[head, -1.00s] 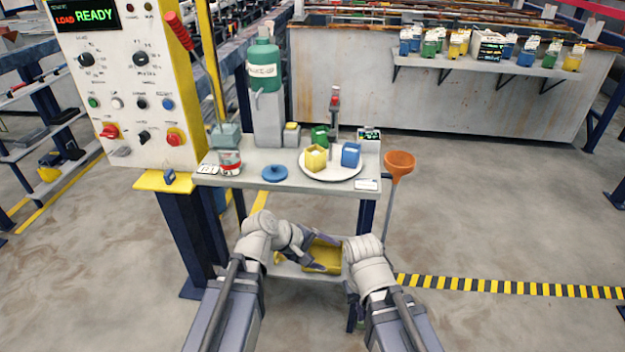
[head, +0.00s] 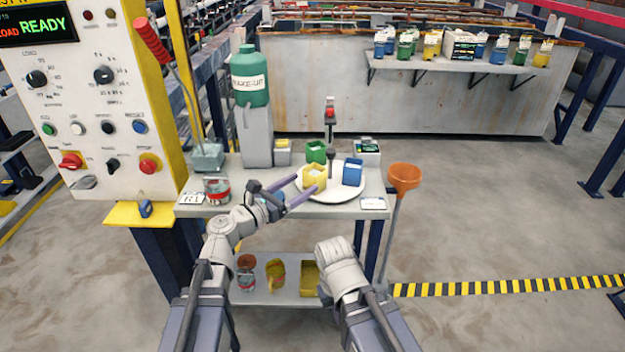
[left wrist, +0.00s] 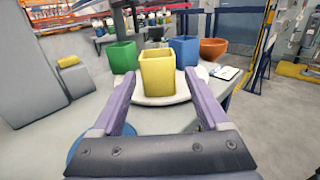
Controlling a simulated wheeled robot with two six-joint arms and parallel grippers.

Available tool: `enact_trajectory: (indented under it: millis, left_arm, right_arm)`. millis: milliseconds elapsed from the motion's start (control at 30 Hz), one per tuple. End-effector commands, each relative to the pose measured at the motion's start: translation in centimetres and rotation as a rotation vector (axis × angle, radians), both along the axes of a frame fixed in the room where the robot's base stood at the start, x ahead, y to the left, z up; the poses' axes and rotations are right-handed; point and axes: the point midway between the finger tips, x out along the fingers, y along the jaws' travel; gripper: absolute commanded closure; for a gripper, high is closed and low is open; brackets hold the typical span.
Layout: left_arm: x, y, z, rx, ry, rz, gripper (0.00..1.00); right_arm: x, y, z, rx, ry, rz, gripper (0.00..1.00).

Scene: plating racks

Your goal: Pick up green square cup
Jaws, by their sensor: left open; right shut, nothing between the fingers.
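The green square cup (head: 316,152) stands at the back of a round white plate (head: 345,191) on the small table. In the left wrist view the green cup (left wrist: 122,57) is behind and left of the yellow square cup (left wrist: 157,77). My left gripper (head: 308,181) is open, its fingers pointing at the yellow cup (head: 314,177). In the left wrist view the yellow cup shows between the fingertips (left wrist: 158,82); I cannot tell whether they touch it. The green cup lies beyond the left finger. My right arm is low in front of the table, its fingers hidden.
A blue square cup (head: 352,172) stands on the plate's right side. A dark post with a red top (head: 330,112) rises behind the plate. A green bottle (head: 250,75) on a grey block is at the left. An orange funnel (head: 404,178) stands beside the table.

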Motion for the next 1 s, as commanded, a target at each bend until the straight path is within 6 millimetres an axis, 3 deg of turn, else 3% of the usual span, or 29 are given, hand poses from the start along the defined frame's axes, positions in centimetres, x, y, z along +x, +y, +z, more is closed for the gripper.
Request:
enact_trajectory:
  millis: [200,567,1000]
  left_arm:
    - [2.6,-2.2,0.0,0.002,-0.001,-0.002,0.22]
    - [3.3,-3.0,0.0,0.003,-0.001,-0.001,0.22]
    - [7.1,-6.1,0.2,0.003,-0.001,-0.001,0.22]
  right_arm:
    - [0.0,0.0,0.0,0.0,0.0,0.0,1.0]
    - [0.0,0.0,0.0,0.0,0.0,0.0,1.0]
    - [0.0,0.0,0.3,0.0,0.0,0.0,1.0]
